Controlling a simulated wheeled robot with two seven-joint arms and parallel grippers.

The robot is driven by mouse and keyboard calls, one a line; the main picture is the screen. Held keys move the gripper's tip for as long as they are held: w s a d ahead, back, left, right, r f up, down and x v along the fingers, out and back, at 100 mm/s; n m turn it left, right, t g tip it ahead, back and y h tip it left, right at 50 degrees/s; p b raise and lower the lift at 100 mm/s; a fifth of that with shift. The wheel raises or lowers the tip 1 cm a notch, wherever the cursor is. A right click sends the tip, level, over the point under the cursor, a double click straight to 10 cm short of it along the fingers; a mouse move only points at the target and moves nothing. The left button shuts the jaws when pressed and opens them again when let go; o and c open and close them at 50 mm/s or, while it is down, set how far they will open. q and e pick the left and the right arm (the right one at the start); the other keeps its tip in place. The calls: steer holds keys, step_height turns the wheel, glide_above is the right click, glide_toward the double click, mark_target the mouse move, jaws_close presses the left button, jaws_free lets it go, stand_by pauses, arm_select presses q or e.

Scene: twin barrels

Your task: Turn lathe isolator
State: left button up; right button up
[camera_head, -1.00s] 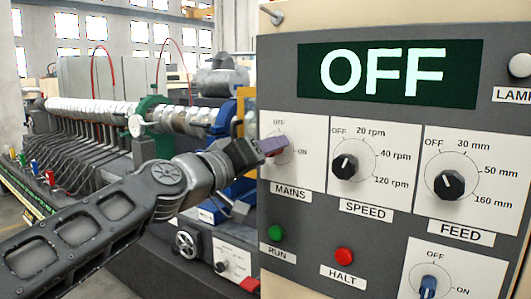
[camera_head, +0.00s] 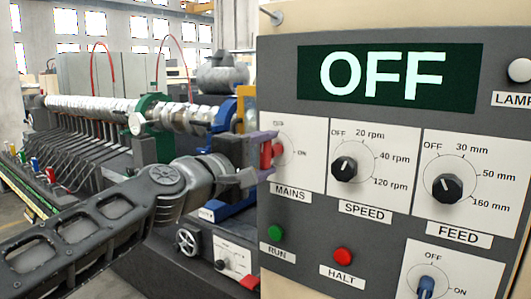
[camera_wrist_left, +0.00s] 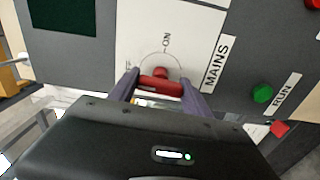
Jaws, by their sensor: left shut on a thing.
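The red MAINS isolator knob (camera_head: 266,153) sits on its white plate (camera_head: 307,180) at the left edge of the control panel, with OFF above and ON to the right. My left gripper (camera_head: 266,158) has its two fingers on either side of the knob and is shut on it. The left wrist view shows the red knob (camera_wrist_left: 162,86) between the two grey fingertips (camera_wrist_left: 161,88). The dial's OFF label is partly hidden by a finger there. The display (camera_head: 388,76) reads OFF. My right gripper is not in view.
The SPEED knob (camera_head: 345,170) and FEED knob (camera_head: 447,188) are to the right on the panel. Below are the green RUN button (camera_head: 275,233), the red HALT button (camera_head: 343,255) and a blue switch (camera_head: 427,287). A long lathe (camera_head: 105,107) stands behind my left arm.

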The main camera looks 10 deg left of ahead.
arm_select(q)
steer(key=shift+n, duration=0.3)
steer(key=o, duration=1.4)
steer(key=shift+c, duration=0.2)
steer(key=v, duration=0.8)
steer(key=shift+b, duration=0.35)
